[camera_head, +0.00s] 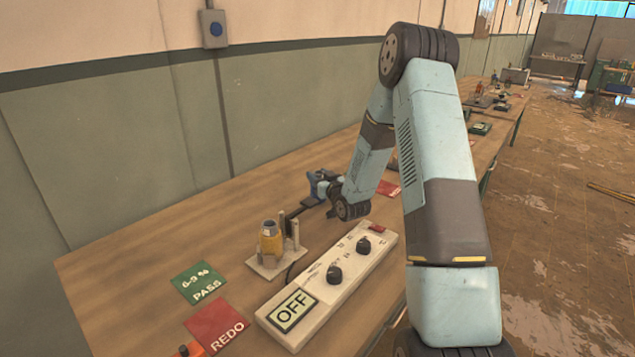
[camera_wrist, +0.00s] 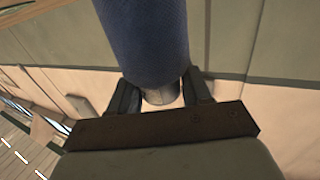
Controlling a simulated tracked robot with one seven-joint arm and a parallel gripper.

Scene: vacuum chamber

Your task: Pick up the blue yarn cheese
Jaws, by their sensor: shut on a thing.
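The blue yarn cheese (camera_wrist: 145,40) fills the top middle of the wrist view as a dark blue textured cylinder with a pale core end. My gripper (camera_wrist: 160,92) is shut on that pale end, one dark finger on each side. In the head view the blue yarn cheese (camera_head: 318,181) is small and partly hidden by my gripper (camera_head: 326,190), over the workbench beyond the control panel. I cannot tell its exact height above the bench.
A yellow-orange bobbin (camera_head: 271,243) stands in a pale fixture (camera_head: 264,266) on the wooden bench (camera_head: 150,250). A white panel (camera_head: 325,290) with knobs and an OFF sign lies nearer. A green PASS card (camera_head: 199,282) and red REDO card (camera_head: 216,325) lie left. A wall runs behind.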

